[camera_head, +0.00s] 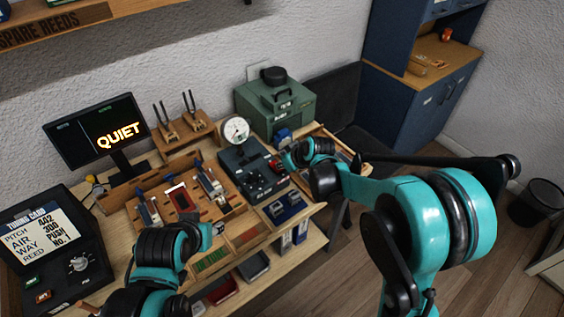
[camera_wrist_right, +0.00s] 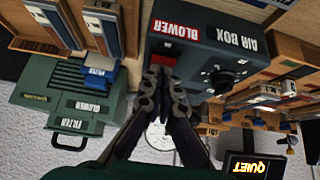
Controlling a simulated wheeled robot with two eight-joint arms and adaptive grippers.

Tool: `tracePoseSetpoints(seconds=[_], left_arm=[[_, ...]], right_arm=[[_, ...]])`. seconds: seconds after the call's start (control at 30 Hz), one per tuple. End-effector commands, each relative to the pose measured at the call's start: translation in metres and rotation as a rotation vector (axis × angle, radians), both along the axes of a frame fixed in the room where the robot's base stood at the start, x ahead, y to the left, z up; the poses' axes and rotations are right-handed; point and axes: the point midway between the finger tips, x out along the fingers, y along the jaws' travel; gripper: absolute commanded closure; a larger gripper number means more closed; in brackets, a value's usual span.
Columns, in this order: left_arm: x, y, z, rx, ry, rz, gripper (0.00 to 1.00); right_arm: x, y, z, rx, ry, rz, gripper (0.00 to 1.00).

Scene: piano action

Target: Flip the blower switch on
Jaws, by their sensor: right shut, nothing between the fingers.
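The dark air box (camera_head: 246,180) stands on the bench in the head view, with knobs on its top. In the right wrist view, which is upside down, the air box (camera_wrist_right: 200,52) carries a red BLOWER label (camera_wrist_right: 175,29) and a black knob (camera_wrist_right: 222,80). My right gripper (camera_wrist_right: 165,74) is shut and empty, its fingertips at the box by the BLOWER label. In the head view my right gripper (camera_head: 284,162) is at the box's right side. My left gripper (camera_head: 218,228) is low over the bench front, its fingers unclear.
A green filter-blower box (camera_head: 275,103) stands behind the air box. A round gauge (camera_head: 236,130) stands behind it to the left. A wooden tray with reed parts (camera_head: 150,185) lies left, beside a monitor (camera_head: 95,132) reading QUIET. A tuning card panel (camera_head: 45,235) is far left.

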Motion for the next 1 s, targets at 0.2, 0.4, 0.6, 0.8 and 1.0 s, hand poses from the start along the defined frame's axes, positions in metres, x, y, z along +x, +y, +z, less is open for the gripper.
tracePoseSetpoints(seconds=[0.2, 0.4, 0.6, 0.8, 1.0], left_arm=[[0.000, 0.000, 0.000, 0.000, 0.000, 0.000, 0.60], [0.000, 0.000, -0.008, 0.000, 0.000, 0.000, 0.60], [0.000, 0.000, -0.006, 0.000, 0.000, 0.000, 0.60], [0.000, 0.000, -0.001, 0.000, 0.000, 0.000, 0.60], [0.000, 0.000, 0.005, 0.000, 0.000, 0.000, 0.60]], right_arm=[[0.000, 0.000, 0.000, 0.000, 0.000, 0.000, 1.00], [-0.003, -0.002, -0.010, 0.002, -0.003, 0.000, 1.00], [-0.002, -0.002, -0.008, 0.002, -0.002, 0.000, 1.00], [-0.002, -0.002, -0.001, 0.002, -0.003, 0.000, 1.00], [-0.003, -0.002, 0.008, 0.002, -0.003, 0.000, 1.00]])
